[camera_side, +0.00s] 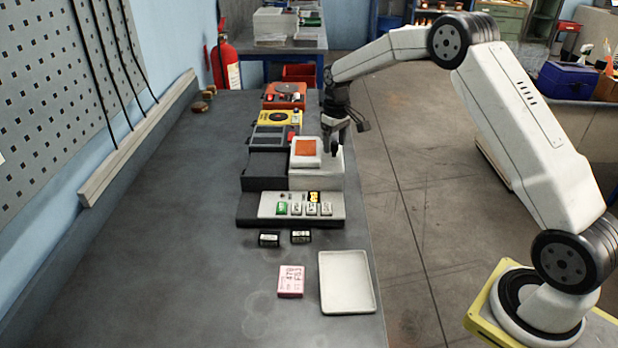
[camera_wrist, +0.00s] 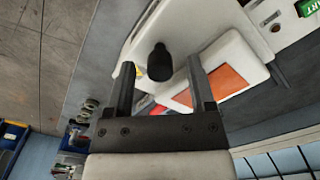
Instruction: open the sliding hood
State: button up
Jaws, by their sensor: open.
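The sliding hood appears to be the white cover (camera_side: 330,170) on the bench device, with a raised white block bearing an orange panel (camera_side: 306,147) on top. In the wrist view the white cover (camera_wrist: 200,25) and the orange panel (camera_wrist: 222,84) lie beyond my fingers. A black knob (camera_wrist: 160,66) stands out from the white cover. My gripper (camera_side: 335,148) is at the right side of the device. In the wrist view my gripper (camera_wrist: 160,75) is open, with the knob showing between its two fingers; contact is not visible. The left of the device is a dark grey section (camera_side: 264,170).
A grey panel (camera_side: 282,205) with several small modules stands in front of the device. Two small black blocks (camera_side: 269,239), a pink box (camera_side: 291,281) and a white tray (camera_side: 346,282) lie nearer. Yellow (camera_side: 281,117) and orange (camera_side: 285,96) instruments stand behind. The bench's left half is mostly clear.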

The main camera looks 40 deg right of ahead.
jog(key=shift+f, duration=0.15)
grip_shut()
dwell(1.4)
